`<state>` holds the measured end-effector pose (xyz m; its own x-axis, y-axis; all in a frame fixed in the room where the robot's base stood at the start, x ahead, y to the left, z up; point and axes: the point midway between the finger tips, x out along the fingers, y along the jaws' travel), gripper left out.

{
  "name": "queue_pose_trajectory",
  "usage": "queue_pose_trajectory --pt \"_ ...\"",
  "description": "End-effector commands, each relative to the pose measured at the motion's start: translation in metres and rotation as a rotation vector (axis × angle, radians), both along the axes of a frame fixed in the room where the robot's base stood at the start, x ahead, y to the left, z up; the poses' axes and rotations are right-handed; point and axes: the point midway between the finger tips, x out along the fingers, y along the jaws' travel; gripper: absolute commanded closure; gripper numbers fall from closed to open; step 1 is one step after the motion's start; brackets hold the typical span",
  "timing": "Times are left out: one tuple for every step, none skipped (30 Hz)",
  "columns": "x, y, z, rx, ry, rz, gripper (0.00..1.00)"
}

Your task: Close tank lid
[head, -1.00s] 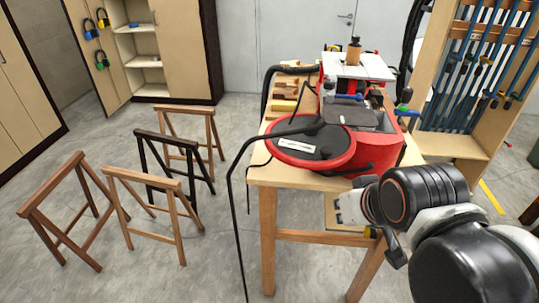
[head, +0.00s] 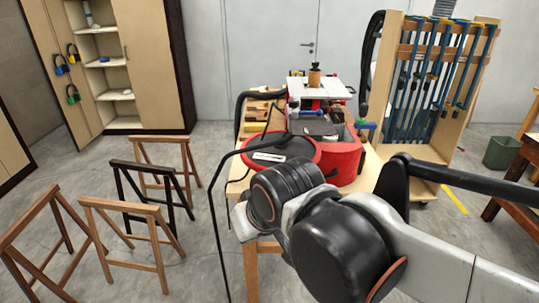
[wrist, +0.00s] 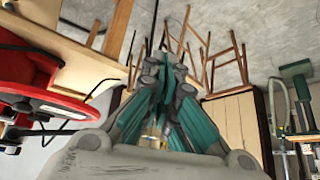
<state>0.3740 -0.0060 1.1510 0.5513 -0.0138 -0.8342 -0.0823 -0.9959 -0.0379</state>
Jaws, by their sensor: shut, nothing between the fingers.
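The red tank (head: 345,162) stands on the wooden table, and its top looks open. Its round black lid with a red rim (head: 312,147) is swung out to the left and lies tilted over the table's left side. In the wrist view the red rim (wrist: 45,103) shows large at the left edge. My gripper (wrist: 163,55) has teal finger pads and is shut and empty, beside the red rim and apart from it. In the head view my arm hides most of the gripper and the table's front.
A dark hose (head: 213,190) hangs over the table's left edge to the floor. Several wooden trestles (head: 130,215) stand at the left. A clamp rack (head: 425,110) stands at the back right. Open floor lies between trestles and table.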

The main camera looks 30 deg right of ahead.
Motion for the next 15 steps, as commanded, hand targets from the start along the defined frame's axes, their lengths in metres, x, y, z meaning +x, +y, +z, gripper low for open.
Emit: queue_pose_trajectory --pt "0.003 -0.002 0.007 0.010 0.009 -0.022 1.00" --pt "0.004 -0.002 0.009 0.016 0.015 -0.038 1.00" --pt "0.006 -0.004 0.012 0.024 0.023 -0.058 1.00" --pt "0.008 -0.005 0.015 0.031 0.031 -0.077 1.00" --pt "0.010 -0.006 0.018 0.038 0.038 -0.094 1.00" --pt "0.013 -0.007 0.022 0.048 0.048 -0.121 1.00" --pt "0.014 -0.009 0.025 0.056 0.056 -0.141 1.00" --pt "0.017 -0.010 0.029 0.066 0.064 -0.165 1.00" --pt "0.020 -0.012 0.033 0.077 0.074 -0.196 1.00" --pt "0.022 -0.013 0.037 0.085 0.085 -0.222 1.00" --pt "0.025 -0.015 0.041 0.094 0.094 -0.250 1.00" --pt "0.029 -0.018 0.046 0.106 0.107 -0.290 1.00" --pt "0.032 -0.020 0.051 0.117 0.118 -0.324 1.00" --pt "0.036 -0.022 0.056 0.127 0.129 -0.362 1.00" --pt "0.042 -0.025 0.063 0.142 0.146 -0.418 1.00"
